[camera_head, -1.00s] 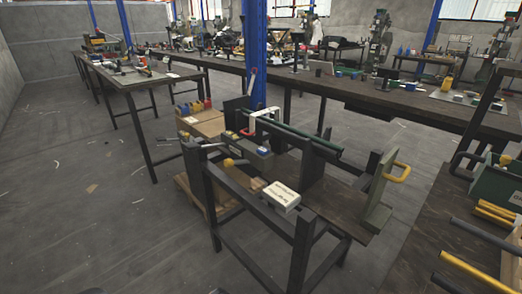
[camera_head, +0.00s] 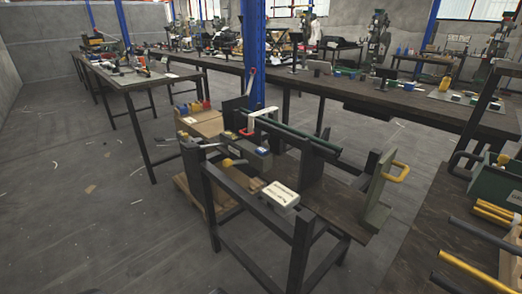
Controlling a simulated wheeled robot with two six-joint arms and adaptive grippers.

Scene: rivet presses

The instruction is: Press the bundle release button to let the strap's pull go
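No part that I can make out as the bundle release button is clear at this size. A dark steel bench frame (camera_head: 302,250) stands in the middle. On its near rail sits a white-topped box (camera_head: 281,194) with small lettering I cannot read. Behind it is a grey block with a small blue-topped part (camera_head: 262,150). A yellow knob (camera_head: 227,162) shows to the left. A grey-green plate (camera_head: 376,195) with a yellow handle (camera_head: 399,172) stands upright at the right end. A strap is not clearly visible.
A blue post (camera_head: 254,50) rises behind the frame. A dark workbench (camera_head: 400,105) runs along the back, and a side bench (camera_head: 425,240) with yellow and dark rods and a green bin (camera_head: 497,180) is at right. The floor at left is mostly clear.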

